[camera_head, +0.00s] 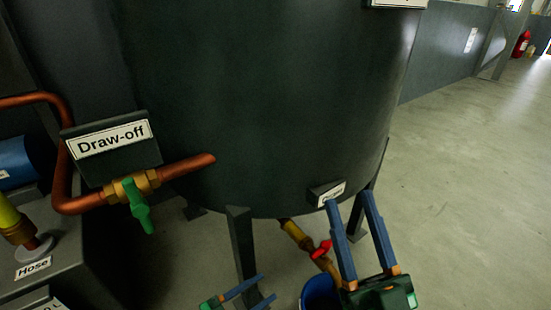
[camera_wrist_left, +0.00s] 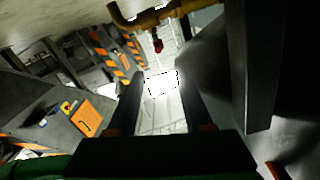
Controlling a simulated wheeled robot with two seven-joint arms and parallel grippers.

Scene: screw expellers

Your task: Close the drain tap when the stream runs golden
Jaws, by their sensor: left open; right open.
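The drain tap's red handle (camera_head: 322,248) sits on a brass pipe (camera_head: 294,234) under the dark tank (camera_head: 270,100). The red handle also shows in the left wrist view (camera_wrist_left: 158,46), beyond the fingertips. A blue bucket (camera_head: 316,288) stands below the tap, partly hidden by my right gripper. I cannot make out a stream or its colour. My left gripper (camera_head: 268,287) is open and empty, low and left of the tap, apart from it. My right gripper (camera_head: 350,198) is open, its fingers raised in front of the tank's small label (camera_head: 327,194), right of the tap.
The tank legs (camera_head: 242,245) stand close to my left gripper. A draw-off valve with a green handle (camera_head: 139,207) and copper pipe (camera_head: 188,168) is at left. A hose fitting (camera_head: 18,232) sits on the grey block at far left. Floor at right is clear.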

